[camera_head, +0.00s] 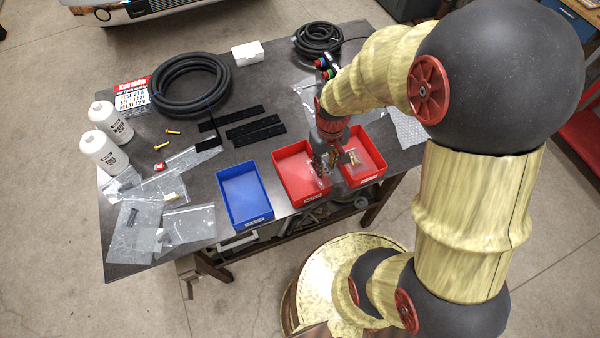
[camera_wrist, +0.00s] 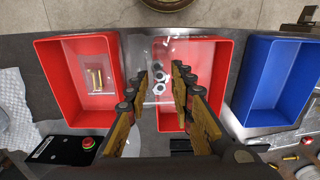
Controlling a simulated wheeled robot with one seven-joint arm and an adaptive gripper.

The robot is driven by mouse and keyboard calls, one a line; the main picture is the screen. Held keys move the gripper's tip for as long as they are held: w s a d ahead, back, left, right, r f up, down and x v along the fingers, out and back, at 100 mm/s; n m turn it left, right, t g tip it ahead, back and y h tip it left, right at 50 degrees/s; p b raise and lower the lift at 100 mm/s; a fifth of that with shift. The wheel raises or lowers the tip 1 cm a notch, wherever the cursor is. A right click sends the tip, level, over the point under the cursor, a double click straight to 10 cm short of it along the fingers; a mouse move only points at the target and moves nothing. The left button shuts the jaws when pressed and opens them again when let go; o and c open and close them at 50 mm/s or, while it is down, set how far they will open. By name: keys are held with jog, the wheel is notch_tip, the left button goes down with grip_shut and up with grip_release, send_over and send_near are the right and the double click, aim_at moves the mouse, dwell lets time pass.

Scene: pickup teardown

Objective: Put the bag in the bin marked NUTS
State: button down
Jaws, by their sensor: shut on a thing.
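My gripper (camera_wrist: 160,78) is shut on a clear bag of silver nuts (camera_wrist: 160,88). In the wrist view the bag hangs between the fingers, across the left side of the middle red bin (camera_wrist: 222,62). In the head view my gripper (camera_head: 328,165) is above the right side of that red bin (camera_head: 283,157); the bag is hard to make out there. A second red bin (camera_head: 378,176) stands to its right and holds a clear bag with brass pieces (camera_wrist: 97,78). A blue bin (camera_head: 246,222) stands to the left and looks empty. The front labels are too small to read.
Hoses (camera_head: 190,84), black strips (camera_head: 252,129), white bottles (camera_head: 104,152) and several clear bags (camera_head: 188,222) lie on the dark table (camera_head: 225,163). A black box with a red button (camera_wrist: 65,150) is near the bins in the wrist view. The bins stand along the table's near edge.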

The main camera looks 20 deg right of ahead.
send_over(300, 178)
jog(key=d, duration=0.1)
jog(key=f, duration=0.5)
jog(key=shift+s+f+b, duration=0.3)
jog(key=shift+s+f, duration=0.05)
jog(key=shift+f, duration=0.05)
jog(key=shift+w+a+f, duration=0.3)
jog(key=shift+f, duration=0.3)
jog(key=shift+w+a+f, duration=0.1)
jog(key=shift+w+f, duration=0.05)
jog(key=shift+f, duration=1.45)
jog(key=shift+f, duration=0.15)
jog(key=c, duration=1.5)
grip_release()
jog(key=shift+c, duration=0.2)
